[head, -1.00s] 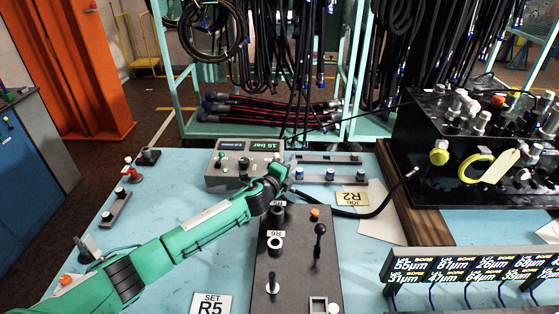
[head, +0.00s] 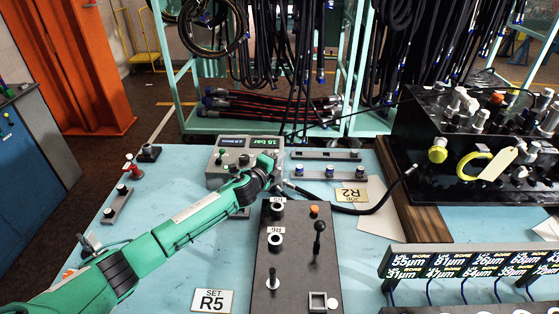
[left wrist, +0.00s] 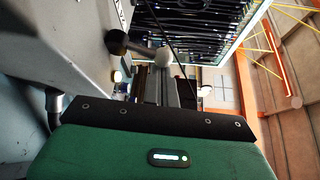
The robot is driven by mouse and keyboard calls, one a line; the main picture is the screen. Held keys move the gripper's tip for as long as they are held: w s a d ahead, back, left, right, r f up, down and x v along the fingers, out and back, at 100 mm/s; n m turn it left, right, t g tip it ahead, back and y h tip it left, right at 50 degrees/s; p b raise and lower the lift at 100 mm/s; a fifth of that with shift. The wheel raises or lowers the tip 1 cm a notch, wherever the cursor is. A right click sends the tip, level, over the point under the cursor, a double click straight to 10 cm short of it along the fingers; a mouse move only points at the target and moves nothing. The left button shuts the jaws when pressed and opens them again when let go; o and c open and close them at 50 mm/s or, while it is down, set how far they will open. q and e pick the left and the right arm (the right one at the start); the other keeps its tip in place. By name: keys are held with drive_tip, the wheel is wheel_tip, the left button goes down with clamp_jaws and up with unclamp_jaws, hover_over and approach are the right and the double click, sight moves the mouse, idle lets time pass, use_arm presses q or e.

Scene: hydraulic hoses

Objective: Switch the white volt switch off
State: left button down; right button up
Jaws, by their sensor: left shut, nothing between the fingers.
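The grey box (head: 214,172) with two lit displays stands at the back of the blue table; its green display reads about 15 bar. A dark round knob (head: 244,160) sits on its face. My left gripper (head: 266,163) is shut and empty, at the right part of the box face. In the left wrist view, a pale round-tipped switch (left wrist: 163,57) and a black ball knob (left wrist: 115,42) stand out beside the grey box face. The pale one looks like the white switch; its label cannot be read. Whether the fingers touch it cannot be told. My right gripper is not in view.
A dark control panel (head: 296,255) with levers and knobs lies in front of the box. A hose rack (head: 350,110) stands behind.

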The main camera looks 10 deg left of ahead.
use_arm(q)
drive_tip(key=shift+a+n+t+b, duration=0.25)
drive_tip(key=shift+n+b, duration=0.25)
drive_tip(key=shift+b, duration=0.55)
drive_tip(key=shift+s+a+n+t+b, duration=0.1)
drive_tip(key=shift+a+n+t+b, duration=0.2)
drive_tip(key=shift+n+b, duration=0.45)
drive_tip(key=shift+a+r+b, duration=0.3)
drive_tip(key=shift+s+a+r, duration=0.1)
drive_tip(key=shift+s+a, duration=0.1)
drive_tip(key=shift+a, duration=0.6)
wheel_tip(320, 180, up, 20)
